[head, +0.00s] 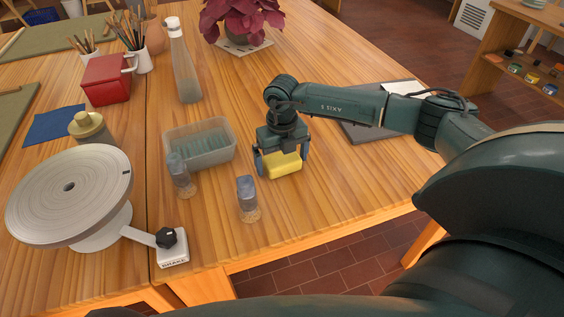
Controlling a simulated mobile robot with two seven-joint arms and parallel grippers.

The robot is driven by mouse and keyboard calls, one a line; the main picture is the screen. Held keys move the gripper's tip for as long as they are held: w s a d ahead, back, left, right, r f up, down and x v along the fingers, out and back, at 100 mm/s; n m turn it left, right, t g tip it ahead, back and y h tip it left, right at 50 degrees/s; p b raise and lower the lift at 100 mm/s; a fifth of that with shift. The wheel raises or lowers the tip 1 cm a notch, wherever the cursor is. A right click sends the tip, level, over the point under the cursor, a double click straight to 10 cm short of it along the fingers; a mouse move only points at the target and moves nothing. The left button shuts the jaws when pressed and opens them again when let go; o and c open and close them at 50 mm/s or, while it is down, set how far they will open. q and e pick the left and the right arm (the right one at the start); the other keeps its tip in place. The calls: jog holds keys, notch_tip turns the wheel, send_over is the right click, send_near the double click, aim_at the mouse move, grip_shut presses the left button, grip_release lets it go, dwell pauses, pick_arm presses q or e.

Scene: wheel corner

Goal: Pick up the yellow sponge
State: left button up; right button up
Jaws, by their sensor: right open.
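The yellow sponge (284,166) lies on the wooden table, right of the clear plastic tub. My right gripper (281,168) points down over it from above. Its two fingers stand apart, one at the left side and one at the right side of the sponge. The jaws are open, and I cannot tell whether the fingers touch the sponge. The upper part of the sponge is partly hidden by the gripper body. My left gripper does not show.
A clear tub (215,158) and two small bottles (248,200) (178,172) stand close left of the gripper. A potter's wheel (70,195) is at the left. A tall bottle (185,70) and a potted plant (240,20) stand farther back. The table is bare toward the front right.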

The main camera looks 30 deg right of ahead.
aim_at(282, 158)
jog(key=shift+f, duration=0.1)
jog(key=shift+c, duration=0.2)
jog(key=c, duration=0.9)
jog(key=shift+o, duration=0.2)
notch_tip(282, 158, up, 10)
jog(key=shift+r, duration=0.1)
jog(key=o, duration=0.5)
jog(key=shift+c, duration=0.2)
jog(key=c, duration=0.4)
